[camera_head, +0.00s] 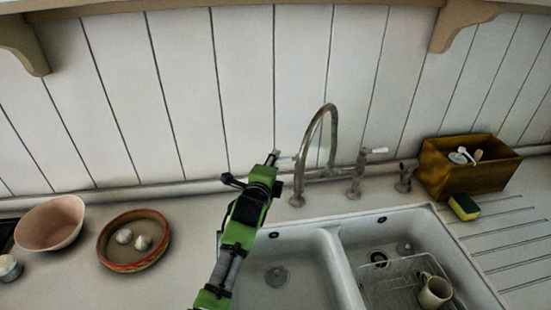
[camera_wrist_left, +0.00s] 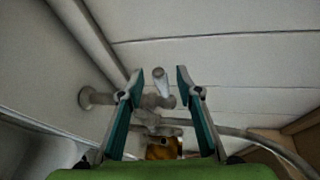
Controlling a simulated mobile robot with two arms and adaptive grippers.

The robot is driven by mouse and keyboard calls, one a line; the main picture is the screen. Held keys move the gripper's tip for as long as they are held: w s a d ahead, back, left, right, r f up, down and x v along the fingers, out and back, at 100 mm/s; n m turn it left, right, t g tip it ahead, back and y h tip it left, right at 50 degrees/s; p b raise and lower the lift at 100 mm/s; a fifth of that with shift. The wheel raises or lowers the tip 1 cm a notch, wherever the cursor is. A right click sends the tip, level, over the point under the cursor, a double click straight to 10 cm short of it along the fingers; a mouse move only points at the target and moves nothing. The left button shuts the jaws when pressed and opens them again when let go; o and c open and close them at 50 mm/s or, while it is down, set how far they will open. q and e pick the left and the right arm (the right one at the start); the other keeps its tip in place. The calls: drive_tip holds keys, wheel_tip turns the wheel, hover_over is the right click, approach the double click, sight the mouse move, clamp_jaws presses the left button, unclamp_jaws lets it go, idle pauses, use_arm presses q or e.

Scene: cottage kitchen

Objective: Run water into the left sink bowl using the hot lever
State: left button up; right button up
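A metal bridge tap (camera_head: 331,125) with a tall arched spout stands behind the double sink. Its left lever has a pale handle (camera_head: 286,162), partly hidden by my gripper; its right lever has a white handle (camera_head: 376,150). I cannot read which is hot. My left gripper (camera_head: 271,160) is just left of the left lever. In the left wrist view its fingers (camera_wrist_left: 160,76) are open, with a pale lever handle (camera_wrist_left: 161,82) showing between them; contact cannot be told. The left sink bowl (camera_head: 295,255) looks empty, and I see no running water. My right gripper is not in view.
The right bowl holds a wire rack (camera_head: 392,274) with a mug (camera_head: 435,291). A wooden box (camera_head: 470,176) and a sponge (camera_head: 463,207) are at the right. A pink bowl (camera_head: 50,222) and a terracotta dish (camera_head: 133,262) stand at the left. A plank wall (camera_head: 240,80) is close behind.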

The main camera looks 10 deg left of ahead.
use_arm(q)
drive_tip(key=shift+x, duration=1.35)
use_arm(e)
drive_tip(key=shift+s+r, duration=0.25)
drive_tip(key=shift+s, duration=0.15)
